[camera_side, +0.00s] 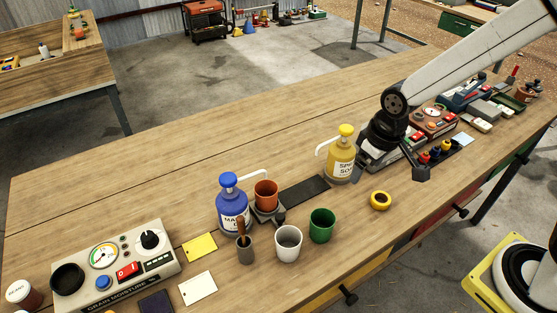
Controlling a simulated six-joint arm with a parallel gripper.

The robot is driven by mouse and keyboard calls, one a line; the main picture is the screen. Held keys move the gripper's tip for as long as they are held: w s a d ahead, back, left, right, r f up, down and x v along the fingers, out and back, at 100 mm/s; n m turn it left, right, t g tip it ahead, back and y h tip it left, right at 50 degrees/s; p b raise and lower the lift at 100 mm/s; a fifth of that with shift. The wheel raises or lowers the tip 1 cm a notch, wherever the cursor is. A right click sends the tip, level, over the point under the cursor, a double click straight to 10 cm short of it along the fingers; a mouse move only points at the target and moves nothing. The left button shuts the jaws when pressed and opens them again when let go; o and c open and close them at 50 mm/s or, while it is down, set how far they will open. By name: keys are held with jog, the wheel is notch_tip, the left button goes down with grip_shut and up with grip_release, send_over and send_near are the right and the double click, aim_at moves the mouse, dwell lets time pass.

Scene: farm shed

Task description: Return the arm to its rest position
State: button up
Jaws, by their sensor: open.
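My arm (465,55) reaches in from the upper right, light grey with a dark wrist joint. My gripper (394,170) is at its lower end, dark, pointing down, with its fingers spread open and nothing seen between them. It is above the right part of the workbench (150,165), just right of a yellow pump bottle (341,155). The exact height of the fingertips above the bench is hard to tell.
A blue pump bottle (232,205), an orange cup (265,194), a white cup (288,243) and a green cup (321,225) stand mid-bench. A grain moisture meter (115,265) is at left. Red-and-grey equipment (432,122) crowds behind my gripper. The bench's back left is clear.

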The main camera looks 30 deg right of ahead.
jog(key=s+d+m, duration=0.1)
jog(key=s+d, duration=0.4)
jog(key=s, duration=0.1)
jog(key=shift+m+t, duration=0.4)
